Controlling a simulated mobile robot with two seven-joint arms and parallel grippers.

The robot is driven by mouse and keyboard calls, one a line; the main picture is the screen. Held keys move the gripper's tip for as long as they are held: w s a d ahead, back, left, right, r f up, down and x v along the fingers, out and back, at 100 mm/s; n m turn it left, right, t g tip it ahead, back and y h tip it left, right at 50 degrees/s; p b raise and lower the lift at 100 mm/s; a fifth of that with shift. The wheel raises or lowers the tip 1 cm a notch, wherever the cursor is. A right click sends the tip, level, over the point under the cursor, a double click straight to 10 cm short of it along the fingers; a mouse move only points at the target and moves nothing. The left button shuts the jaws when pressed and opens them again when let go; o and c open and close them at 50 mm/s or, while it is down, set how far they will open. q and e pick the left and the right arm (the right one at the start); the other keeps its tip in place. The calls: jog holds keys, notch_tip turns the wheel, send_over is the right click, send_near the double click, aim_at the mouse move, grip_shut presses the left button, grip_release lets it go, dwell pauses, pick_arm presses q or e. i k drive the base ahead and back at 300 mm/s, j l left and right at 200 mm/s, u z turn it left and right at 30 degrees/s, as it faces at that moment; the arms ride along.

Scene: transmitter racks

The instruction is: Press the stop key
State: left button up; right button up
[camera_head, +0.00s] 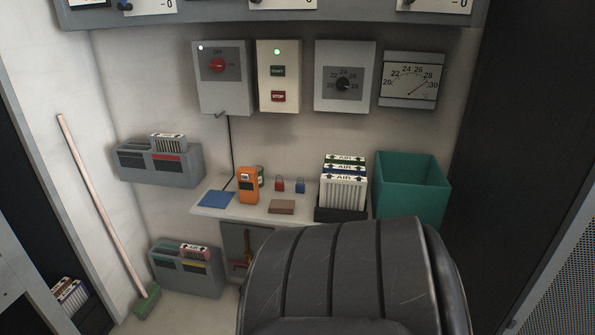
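The stop key (278,96) is a red key marked STOP, low on a cream control box (291,77) on the back wall. Above it on the same box are a dark green key (278,71) marked START and a lit green lamp (277,51). Nothing covers or touches the stop key. Neither of my grippers is in view.
A grey box with a red knob (217,65) hangs left of the control box; a dial box (344,85) hangs right. Below, a shelf (240,211) holds small items beside a green bin (412,190). A dark ribbed shape fills the lower middle.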

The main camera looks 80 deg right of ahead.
aim_at(276, 95)
jog(key=z, duration=1.5)
jog(key=i+l+z, duration=0.15)
jog(key=z, duration=0.3)
jog(key=i+l+z, duration=0.15)
jog(key=z, duration=0.3)
jog(key=i+l, duration=0.05)
jog(key=l, duration=0.05)
